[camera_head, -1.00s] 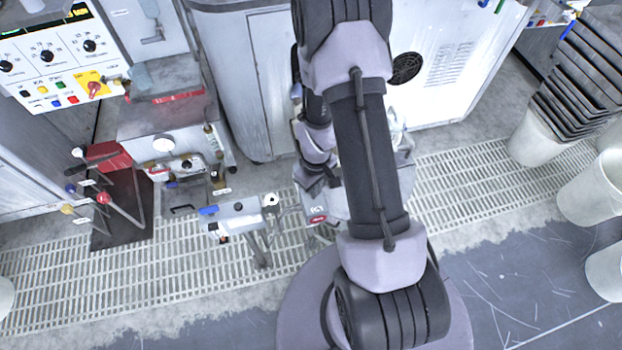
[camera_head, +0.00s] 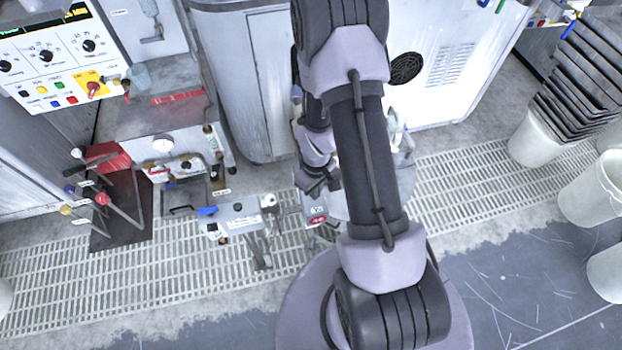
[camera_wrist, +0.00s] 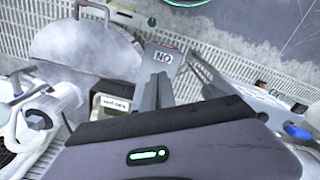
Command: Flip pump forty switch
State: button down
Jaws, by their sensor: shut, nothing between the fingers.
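A small switch box (camera_head: 316,216) with a pale top and a red marking stands just below my gripper (camera_head: 322,184) in the head view. In the wrist view a plate with red and the letters "NO" or upside-down "ON" (camera_wrist: 164,58) lies just beyond my fingertips (camera_wrist: 158,82). My gripper is shut and empty, close to this plate; I cannot tell whether it touches. A labelled block (camera_wrist: 110,106) sits left of the fingers, its writing too small to read surely. The switch lever itself is not clear, partly hidden by my gripper.
A grey labelled box (camera_head: 238,219) with a blue handle stands left of the switch box. Levers with coloured knobs (camera_head: 102,199) and a control panel (camera_head: 48,55) are further left. White buckets (camera_head: 592,190) stand at right. A floor grating (camera_head: 150,275) runs across.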

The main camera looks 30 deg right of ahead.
jog(key=shift+f, duration=0.55)
jog(key=shift+r, duration=0.1)
dwell(0.4)
notch_tip(320, 180, up, 7)
jog(key=p, duration=0.4)
jog(key=shift+p, duration=0.35)
